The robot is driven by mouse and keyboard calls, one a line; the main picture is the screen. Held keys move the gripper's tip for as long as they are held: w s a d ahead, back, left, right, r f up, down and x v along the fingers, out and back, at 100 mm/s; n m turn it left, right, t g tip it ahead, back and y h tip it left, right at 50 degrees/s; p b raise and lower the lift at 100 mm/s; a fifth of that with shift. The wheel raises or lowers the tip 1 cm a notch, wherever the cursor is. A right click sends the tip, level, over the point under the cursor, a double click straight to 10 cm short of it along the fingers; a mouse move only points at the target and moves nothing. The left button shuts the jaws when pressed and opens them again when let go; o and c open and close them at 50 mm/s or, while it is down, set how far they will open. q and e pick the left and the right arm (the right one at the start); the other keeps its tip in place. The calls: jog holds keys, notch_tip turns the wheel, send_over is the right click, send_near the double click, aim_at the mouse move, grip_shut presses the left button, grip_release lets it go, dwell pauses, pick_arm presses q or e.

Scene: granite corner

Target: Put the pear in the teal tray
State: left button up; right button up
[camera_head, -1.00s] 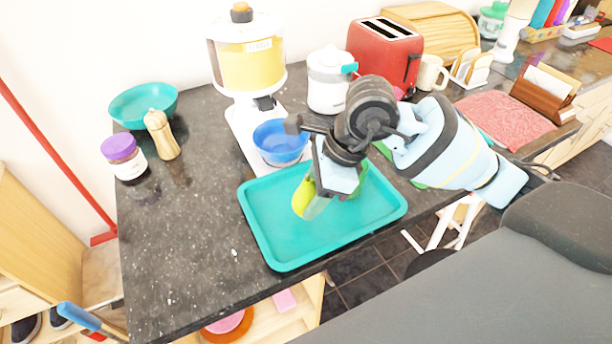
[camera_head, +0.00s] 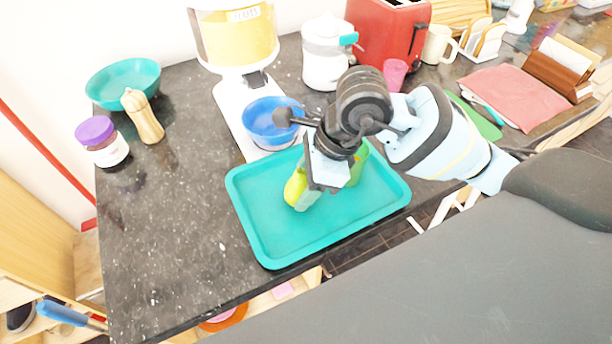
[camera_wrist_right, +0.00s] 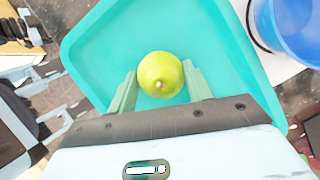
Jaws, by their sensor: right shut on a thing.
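The teal tray (camera_head: 265,235) lies flat on the dark granite counter in the head view, and it also fills much of the right wrist view (camera_wrist_right: 95,55). The yellow-green pear (camera_head: 294,188) is over the tray, partly hidden by my right gripper. In the right wrist view the pear (camera_wrist_right: 160,74) sits between the two pale green fingers. My right gripper (camera_head: 305,198) is shut on the pear, above or at the tray floor; I cannot tell if the pear touches it. My left gripper is not in view.
A blue bowl (camera_head: 270,124) on the dispenser's base (camera_head: 230,110) stands just behind the tray. A pepper mill (camera_head: 143,116), a purple-lidded jar (camera_head: 103,143) and a teal bowl (camera_head: 103,90) stand at the left. The counter left of the tray is clear.

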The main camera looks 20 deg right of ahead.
jog(key=shift+a+r, duration=0.15)
jog(key=shift+a, duration=0.1)
jog(key=shift+f, duration=0.2)
jog(key=o, duration=0.9)
jog(key=shift+o, duration=0.5)
jog(key=shift+r, duration=0.1)
jog(key=shift+r, duration=0.25)
jog(key=v, duration=1.1)
jog(key=shift+d+r+p, duration=0.2)
jog(key=shift+r+p, duration=0.1)
jog(key=shift+s, duration=0.15)
